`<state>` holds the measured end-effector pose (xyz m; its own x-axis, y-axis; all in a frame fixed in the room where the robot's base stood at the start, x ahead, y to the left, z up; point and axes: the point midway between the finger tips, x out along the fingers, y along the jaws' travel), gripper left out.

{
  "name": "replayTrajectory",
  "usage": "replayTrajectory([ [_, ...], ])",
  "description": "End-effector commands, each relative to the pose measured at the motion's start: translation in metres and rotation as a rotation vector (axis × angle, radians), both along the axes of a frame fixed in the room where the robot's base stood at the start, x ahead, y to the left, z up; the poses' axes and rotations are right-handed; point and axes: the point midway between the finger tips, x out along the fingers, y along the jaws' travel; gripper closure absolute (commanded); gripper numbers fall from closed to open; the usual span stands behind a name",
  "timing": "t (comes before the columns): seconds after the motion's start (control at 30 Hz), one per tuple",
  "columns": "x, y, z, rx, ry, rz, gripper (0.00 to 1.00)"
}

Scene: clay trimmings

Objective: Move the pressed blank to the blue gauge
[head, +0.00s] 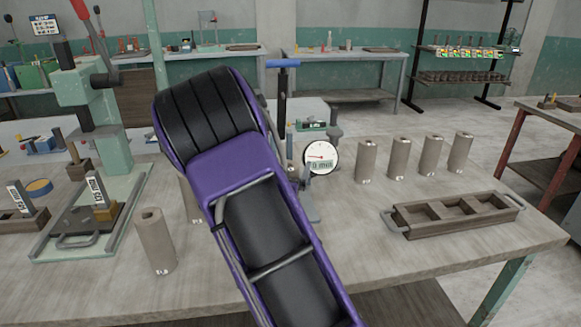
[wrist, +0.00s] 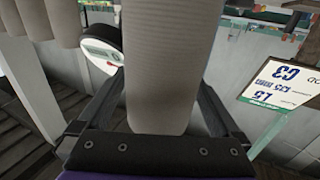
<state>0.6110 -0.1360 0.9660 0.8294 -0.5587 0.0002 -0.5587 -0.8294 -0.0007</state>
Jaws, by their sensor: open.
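A tall beige-grey clay cylinder (wrist: 160,60) stands between the fingers of my gripper (wrist: 160,88) in the wrist view. The jaws are open, one finger on each side. In the head view my purple arm hides my gripper and most of a cylinder (head: 189,203) behind it. I cannot tell whether this is the same cylinder, or which one is the pressed blank. The blue-handled gauge (head: 283,63) stands behind and right of my arm. Its white dial (head: 320,157) faces me, and a white round face (wrist: 101,48) also shows in the wrist view.
A green press (head: 88,95) stands at the left on a plate with labelled blocks. Several more cylinders (head: 398,158) stand in a row right of the gauge. A brown divided tray (head: 455,217) lies at the right, with bare tabletop around it.

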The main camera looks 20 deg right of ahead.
Motion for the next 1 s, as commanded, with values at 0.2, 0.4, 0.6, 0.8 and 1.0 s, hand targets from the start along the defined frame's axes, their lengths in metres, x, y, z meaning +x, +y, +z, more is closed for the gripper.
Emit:
replayTrajectory([
  [0.2,-0.023,0.016,0.002,0.002,0.002,0.002,0.00],
  [0.4,-0.060,0.042,0.002,0.002,0.001,0.003,0.00],
  [0.6,-0.088,0.060,0.002,0.001,0.000,0.002,0.00],
  [0.8,-0.099,0.067,0.002,0.000,0.000,0.001,0.00],
  [1.0,-0.100,0.067,0.002,0.000,0.000,0.000,0.00],
])
